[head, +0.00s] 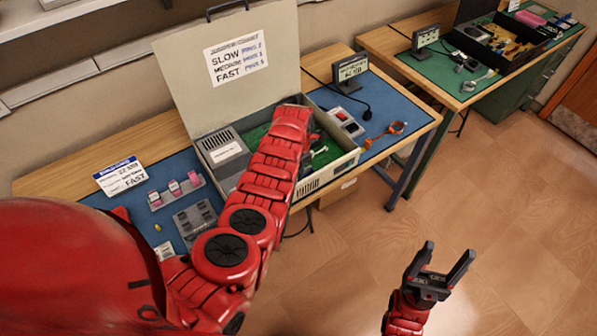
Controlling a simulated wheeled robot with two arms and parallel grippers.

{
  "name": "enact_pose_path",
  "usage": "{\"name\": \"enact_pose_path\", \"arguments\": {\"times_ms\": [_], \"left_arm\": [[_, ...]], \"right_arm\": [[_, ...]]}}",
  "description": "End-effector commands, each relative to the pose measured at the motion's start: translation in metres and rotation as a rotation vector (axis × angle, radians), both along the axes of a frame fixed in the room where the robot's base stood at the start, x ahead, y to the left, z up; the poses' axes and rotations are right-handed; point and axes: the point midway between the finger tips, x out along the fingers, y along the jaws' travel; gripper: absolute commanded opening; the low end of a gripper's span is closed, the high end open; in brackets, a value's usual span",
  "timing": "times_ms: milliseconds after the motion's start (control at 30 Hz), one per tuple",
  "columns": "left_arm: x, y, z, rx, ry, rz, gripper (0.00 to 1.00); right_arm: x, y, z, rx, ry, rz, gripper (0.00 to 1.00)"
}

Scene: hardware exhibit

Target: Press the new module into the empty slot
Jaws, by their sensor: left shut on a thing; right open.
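An open beige case (335,172) stands on the blue mat, its lid raised at the back. Inside are a green board (256,136) and a grey vented unit (222,150). My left arm reaches over the case and covers its middle. My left gripper (311,137) is mostly hidden behind my red forearm, at the case. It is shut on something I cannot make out. The empty slot is not visible behind the arm. A grey rack (172,196) with pink-marked modules stands left of the case. My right gripper (440,272) is open and empty over the floor.
A small display (350,70), a grey box with a red switch (343,119) and an orange-handled tool (385,133) lie right of the case. A second bench (440,72) stands back right.

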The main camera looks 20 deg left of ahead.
Motion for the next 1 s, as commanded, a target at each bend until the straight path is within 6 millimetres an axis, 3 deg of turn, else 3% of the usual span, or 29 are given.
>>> {"name": "enact_pose_path", "arguments": {"times_ms": [33, 100, 233, 867, 900, 1000], "left_arm": [[-0.0017, -0.0004, -0.0018, -0.001, 0.004, 0.000, 0.00], [-0.0020, -0.0005, -0.0021, -0.001, 0.006, 0.000, 0.20], [-0.0028, -0.0011, -0.0027, -0.002, 0.008, -0.001, 0.43], [-0.0061, -0.0043, -0.0059, -0.006, 0.017, -0.005, 0.44], [-0.0063, -0.0044, -0.0061, -0.006, 0.019, -0.005, 0.26], [-0.0066, -0.0044, -0.0064, -0.007, 0.019, -0.005, 0.40]], "right_arm": [[0.0000, 0.0000, -0.0001, 0.000, 0.000, 0.000, 0.67], [0.0000, 0.0000, -0.0002, 0.000, 0.000, 0.000, 0.67], [0.0000, 0.0000, -0.0004, 0.000, 0.000, 0.000, 0.67], [0.0000, 0.0001, -0.0007, 0.000, 0.000, 0.000, 0.67], [0.0000, 0.0001, -0.0008, 0.000, 0.000, 0.000, 0.67], [0.0000, 0.0000, -0.0009, 0.000, 0.000, 0.000, 0.67]]}}
